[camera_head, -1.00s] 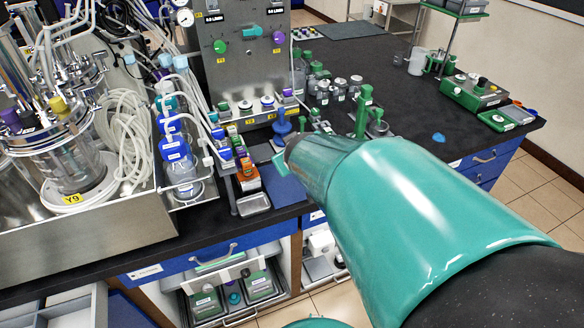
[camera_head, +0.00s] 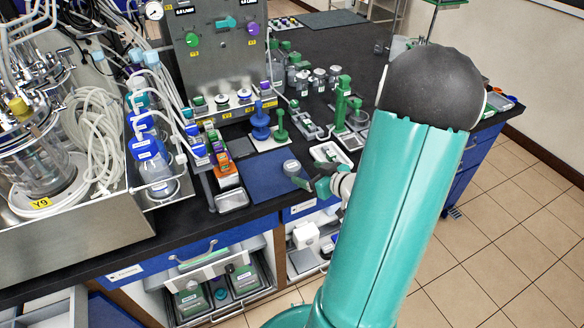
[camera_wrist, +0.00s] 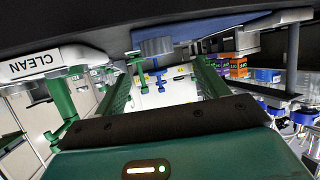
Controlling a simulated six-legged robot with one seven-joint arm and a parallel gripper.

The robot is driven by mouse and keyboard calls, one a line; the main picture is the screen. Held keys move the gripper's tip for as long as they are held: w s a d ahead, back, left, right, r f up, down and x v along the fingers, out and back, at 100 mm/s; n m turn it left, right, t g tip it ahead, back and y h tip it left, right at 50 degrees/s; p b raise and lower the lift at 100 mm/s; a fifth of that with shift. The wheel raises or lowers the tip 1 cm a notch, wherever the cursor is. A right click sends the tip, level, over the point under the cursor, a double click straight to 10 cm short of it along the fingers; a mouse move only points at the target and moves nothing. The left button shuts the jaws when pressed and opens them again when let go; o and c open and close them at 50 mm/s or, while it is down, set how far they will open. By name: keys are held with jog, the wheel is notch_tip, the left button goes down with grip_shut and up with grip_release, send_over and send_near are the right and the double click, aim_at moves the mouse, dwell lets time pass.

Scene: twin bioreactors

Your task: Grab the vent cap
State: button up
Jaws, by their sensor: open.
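A small grey round cap (camera_head: 291,167), likely the vent cap, stands near the right edge of a blue mat (camera_head: 262,182) on the black bench. In the upside-down wrist view the grey cap (camera_wrist: 157,47) shows beyond the fingertips, between their lines. My gripper (camera_head: 304,184) is low at the bench's front edge, just in front of the cap and apart from it. In the wrist view my gripper (camera_wrist: 166,68) has its two green fingers spread, with nothing between them.
Blue and green pegs (camera_head: 261,122) stand on a white plate behind the mat. Orange-labelled boxes (camera_head: 226,172) stand to its left. A white tray (camera_head: 330,153), labelled CLEAN in the wrist view (camera_wrist: 45,64), lies to the right with a green stand (camera_head: 342,105) behind it.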

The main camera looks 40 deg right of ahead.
aim_at(290, 164)
jog(key=x, duration=0.9)
jog(key=shift+w+d+r, duration=0.1)
jog(key=shift+d, duration=0.05)
jog(key=c, duration=1)
jog(key=shift+r, duration=0.2)
jog(key=shift+c, duration=0.2)
